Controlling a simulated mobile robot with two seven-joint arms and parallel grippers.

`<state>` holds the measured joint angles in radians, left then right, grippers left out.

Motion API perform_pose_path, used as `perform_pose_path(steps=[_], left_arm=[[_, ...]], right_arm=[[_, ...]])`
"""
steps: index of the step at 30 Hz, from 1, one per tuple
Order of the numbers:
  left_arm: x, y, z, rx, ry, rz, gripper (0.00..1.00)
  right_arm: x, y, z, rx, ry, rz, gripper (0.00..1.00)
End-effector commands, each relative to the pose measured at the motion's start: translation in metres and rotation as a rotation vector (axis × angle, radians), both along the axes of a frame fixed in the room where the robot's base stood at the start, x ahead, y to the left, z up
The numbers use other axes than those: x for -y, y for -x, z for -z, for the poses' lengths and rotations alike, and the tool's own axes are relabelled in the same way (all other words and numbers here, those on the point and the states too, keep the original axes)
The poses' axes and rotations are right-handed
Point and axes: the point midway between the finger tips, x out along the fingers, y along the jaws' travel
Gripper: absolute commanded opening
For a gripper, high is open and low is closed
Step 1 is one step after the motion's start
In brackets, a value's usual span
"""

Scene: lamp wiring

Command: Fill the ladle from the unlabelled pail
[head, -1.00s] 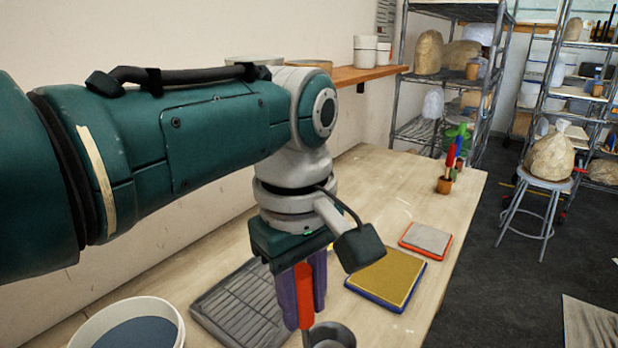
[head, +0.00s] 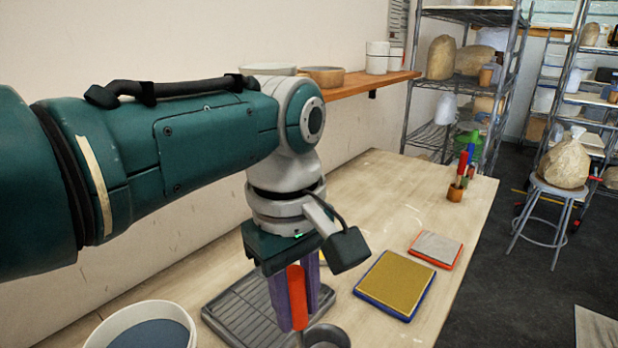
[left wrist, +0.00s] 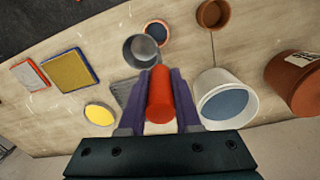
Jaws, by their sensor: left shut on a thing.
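My left gripper (head: 296,290) is shut on the red handle (head: 297,298) of the ladle, between its purple fingers; the handle also shows in the left wrist view (left wrist: 160,95). The ladle's grey metal bowl (head: 327,338) is partly cut off by the head view's lower edge. In the left wrist view the bowl (left wrist: 139,50) looks empty. A white pail (head: 183,318) with blue-grey contents stands left of the gripper; no label shows on it. It also shows in the left wrist view (left wrist: 205,110), apart from the ladle. A brown pail (left wrist: 292,90) with a white label stands beyond it. My right gripper is out of view.
A grey ribbed tray (head: 240,318) lies behind the gripper. A yellow blue-edged pad (head: 395,285) and a grey red-edged pad (head: 436,247) lie to its right. A terracotta pot (left wrist: 212,14) and an orange-rimmed dish (left wrist: 157,32) show near the ladle. The far table is mostly clear.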

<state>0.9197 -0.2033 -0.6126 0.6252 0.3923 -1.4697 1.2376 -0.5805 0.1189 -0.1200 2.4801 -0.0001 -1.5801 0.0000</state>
Motion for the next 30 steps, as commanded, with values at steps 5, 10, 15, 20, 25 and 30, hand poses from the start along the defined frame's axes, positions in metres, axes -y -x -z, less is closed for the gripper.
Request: perform_pose_path(steps=[5, 10, 15, 20, 25, 30], left_arm=[[-0.079, -0.012, -0.011, -0.019, 0.003, -0.149, 0.00], [-0.163, -0.016, -0.025, -0.020, 0.002, -0.298, 0.00], [-0.226, -0.013, -0.042, -0.006, -0.003, -0.401, 0.00], [-0.256, -0.010, -0.051, 0.005, -0.007, -0.449, 0.00], [-0.264, -0.009, -0.046, 0.008, -0.008, -0.460, 0.00], [-0.263, -0.009, -0.030, 0.009, -0.009, -0.460, 0.00]], right_arm=[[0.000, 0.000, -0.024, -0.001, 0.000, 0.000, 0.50], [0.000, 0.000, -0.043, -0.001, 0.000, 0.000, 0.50], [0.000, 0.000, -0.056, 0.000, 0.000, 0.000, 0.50], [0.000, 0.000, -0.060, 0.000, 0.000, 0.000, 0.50], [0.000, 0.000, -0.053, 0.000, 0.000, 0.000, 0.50], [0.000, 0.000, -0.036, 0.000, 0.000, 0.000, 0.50]])
